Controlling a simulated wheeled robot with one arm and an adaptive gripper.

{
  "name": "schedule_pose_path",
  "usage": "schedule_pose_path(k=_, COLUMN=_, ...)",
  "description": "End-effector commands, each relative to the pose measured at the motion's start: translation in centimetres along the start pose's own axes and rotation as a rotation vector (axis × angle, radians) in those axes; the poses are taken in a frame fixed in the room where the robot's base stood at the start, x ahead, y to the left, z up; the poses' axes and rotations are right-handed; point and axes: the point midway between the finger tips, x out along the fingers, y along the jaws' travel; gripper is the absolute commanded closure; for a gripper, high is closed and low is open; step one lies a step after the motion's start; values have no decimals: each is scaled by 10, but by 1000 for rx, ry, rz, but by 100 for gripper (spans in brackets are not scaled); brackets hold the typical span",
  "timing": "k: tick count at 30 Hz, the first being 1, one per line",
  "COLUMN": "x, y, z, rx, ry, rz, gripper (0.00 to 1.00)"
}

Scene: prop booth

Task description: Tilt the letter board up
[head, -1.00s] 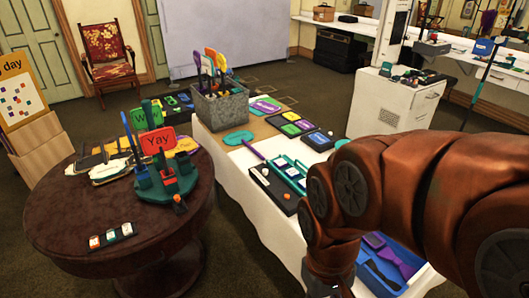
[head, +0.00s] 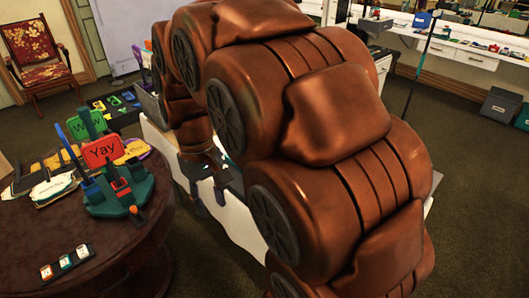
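I cannot make out a letter board for certain in the head view. My large copper arm covers most of the long white-clothed table (head: 240,225), so a board there may be hidden. My gripper (head: 207,188) is a small dark shape at the end of the arm, pointing down over the near left edge of that table. Its fingers are partly hidden and too small to tell whether they are open or shut. A small dark strip with a few pale tiles (head: 68,262) lies flat on the round table, well left of my gripper.
The brown round table (head: 115,250) holds a green stand (head: 120,200) with a red "Yay" sign (head: 102,151) and a green sign (head: 86,124). Pale cut-outs lie behind it. A patterned chair (head: 40,55) stands at the back left. Carpet is open on the right.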

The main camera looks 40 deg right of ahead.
Motion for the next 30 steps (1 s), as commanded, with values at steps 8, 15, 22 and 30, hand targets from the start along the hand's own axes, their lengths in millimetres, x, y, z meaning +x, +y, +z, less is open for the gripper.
schedule_pose_path(k=8, x=-21, y=45, z=-76, rx=17, ry=8, rz=-21, gripper=63)
schedule_pose_path(k=15, x=-28, y=93, z=-133, rx=20, ry=18, rz=-40, gripper=63)
schedule_pose_path(k=22, x=-24, y=146, z=-180, rx=16, ry=31, rz=-60, gripper=63)
schedule_pose_path(k=30, x=-7, y=212, z=-223, rx=1, ry=47, rz=-86, gripper=63)
